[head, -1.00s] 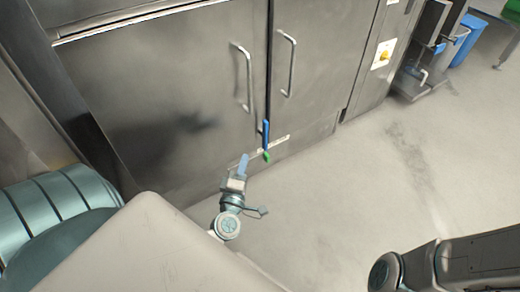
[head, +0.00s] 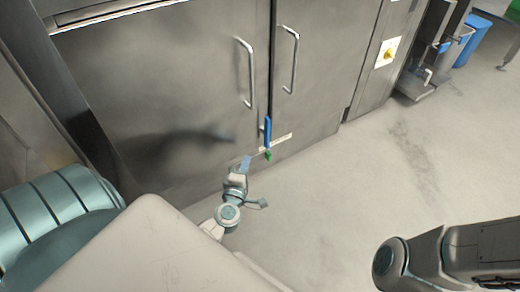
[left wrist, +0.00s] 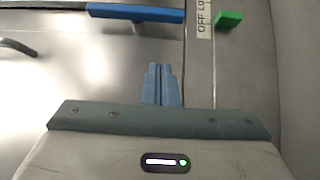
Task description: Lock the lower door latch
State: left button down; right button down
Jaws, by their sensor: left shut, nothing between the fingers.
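The lower door latch has a blue handle (head: 268,132) that stands upright at the seam between the two steel doors, near their bottom. A green tip (head: 268,156) is just below it. In the left wrist view the blue handle (left wrist: 135,13) lies across the top and the green piece (left wrist: 229,19) is to its right. My left gripper (head: 246,161) is shut and empty, just left of the green tip in the head view. Its blue fingers (left wrist: 161,84) are together and apart from the handle in the left wrist view. My right gripper is out of view.
The left steel door (head: 160,85) and right steel door (head: 325,60) are closed, each with a vertical bar handle. A label strip (left wrist: 203,16) lies between the blue and green pieces. Open floor (head: 350,200) is to the right.

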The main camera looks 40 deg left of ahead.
aim_at(254, 144)
pick_arm(q)
jog(key=x, duration=0.2)
jog(key=b+x, duration=0.1)
jog(key=x, duration=0.2)
jog(key=shift+w+f+b, duration=0.1)
jog(key=shift+w+b, duration=0.2)
jog(key=shift+w, duration=0.1)
jog(key=w, duration=0.1)
jog(key=w+d, duration=0.1)
jog(key=w+b, duration=0.1)
jog(key=shift+d, duration=0.25)
